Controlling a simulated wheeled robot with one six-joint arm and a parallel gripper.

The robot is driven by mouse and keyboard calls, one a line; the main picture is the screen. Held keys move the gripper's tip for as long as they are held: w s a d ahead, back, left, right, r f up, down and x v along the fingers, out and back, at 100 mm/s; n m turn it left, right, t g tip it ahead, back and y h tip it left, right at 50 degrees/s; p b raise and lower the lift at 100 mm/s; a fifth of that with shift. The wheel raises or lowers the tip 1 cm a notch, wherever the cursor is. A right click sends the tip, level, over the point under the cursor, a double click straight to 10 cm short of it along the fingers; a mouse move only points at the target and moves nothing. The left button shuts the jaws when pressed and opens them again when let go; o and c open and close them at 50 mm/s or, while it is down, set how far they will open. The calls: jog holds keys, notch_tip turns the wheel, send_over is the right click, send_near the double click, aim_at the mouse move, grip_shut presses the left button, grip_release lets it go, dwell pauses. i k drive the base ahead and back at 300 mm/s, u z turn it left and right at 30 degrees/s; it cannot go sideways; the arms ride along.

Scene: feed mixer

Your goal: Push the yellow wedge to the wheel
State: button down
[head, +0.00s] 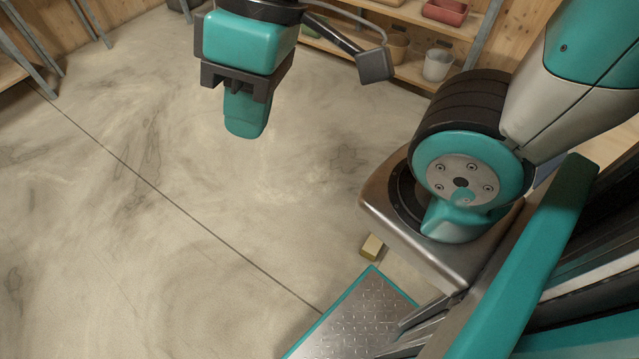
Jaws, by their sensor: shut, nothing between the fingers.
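My gripper (246,114) hangs in the air at the upper middle of the head view. Its teal fingers are together, with nothing seen between them. A small yellowish block (371,247), which may be the yellow wedge, shows on the floor right of the middle. It is well below and to the right of my gripper in the picture, apart from it. Its right side is partly hidden behind my own body, so its full shape cannot be told. I see no wheel of the feed mixer in this view.
The pale concrete floor (130,230) is wide and clear at left and centre, with a dark seam across it. Metal-legged furniture (36,62) is at the upper left.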

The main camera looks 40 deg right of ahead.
aim_at(370, 250)
jog(key=i, duration=3.55)
jog(key=z, duration=4)
